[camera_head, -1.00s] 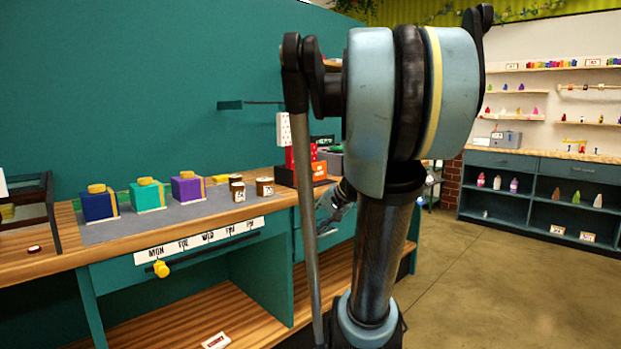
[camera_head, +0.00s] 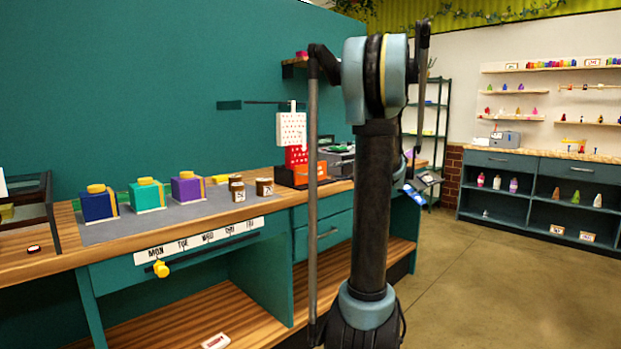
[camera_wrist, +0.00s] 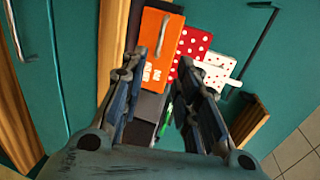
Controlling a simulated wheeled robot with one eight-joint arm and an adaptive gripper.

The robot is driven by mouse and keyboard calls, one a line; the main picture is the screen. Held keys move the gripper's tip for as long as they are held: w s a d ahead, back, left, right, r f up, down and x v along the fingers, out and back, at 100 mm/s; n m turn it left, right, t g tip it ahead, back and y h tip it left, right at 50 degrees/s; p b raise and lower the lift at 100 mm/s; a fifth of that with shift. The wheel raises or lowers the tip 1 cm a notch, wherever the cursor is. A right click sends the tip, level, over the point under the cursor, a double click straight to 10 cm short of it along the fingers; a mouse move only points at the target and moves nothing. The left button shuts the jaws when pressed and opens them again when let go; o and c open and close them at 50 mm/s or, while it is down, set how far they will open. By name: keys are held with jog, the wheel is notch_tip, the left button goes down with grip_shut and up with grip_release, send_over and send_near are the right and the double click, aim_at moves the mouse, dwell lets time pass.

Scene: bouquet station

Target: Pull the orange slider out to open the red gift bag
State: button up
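The orange slider (camera_head: 316,172) sits at the right end of the bench, low in front of the red gift bag (camera_head: 297,157). A white panel with red dots (camera_head: 291,128) rises above the red bag. In the wrist view the orange slider (camera_wrist: 150,50) is a block with a grey bar handle, left of the red bag with white dots (camera_wrist: 192,45). My gripper (camera_wrist: 162,65) is open and empty, its two fingers spread below the orange slider and red bag, apart from the handle.
Blue, teal and purple boxes (camera_head: 187,187) stand on a grey mat, with two brown jars (camera_head: 264,187) near the slider. A drawer (camera_head: 323,231) lies below the bench top. A shelving unit (camera_head: 540,190) is at the right wall; the floor between is clear.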

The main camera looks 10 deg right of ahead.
aim_at(310, 173)
jog(key=x, duration=1.6)
jog(key=shift+w+a+f, duration=0.1)
jog(key=shift+a, duration=0.1)
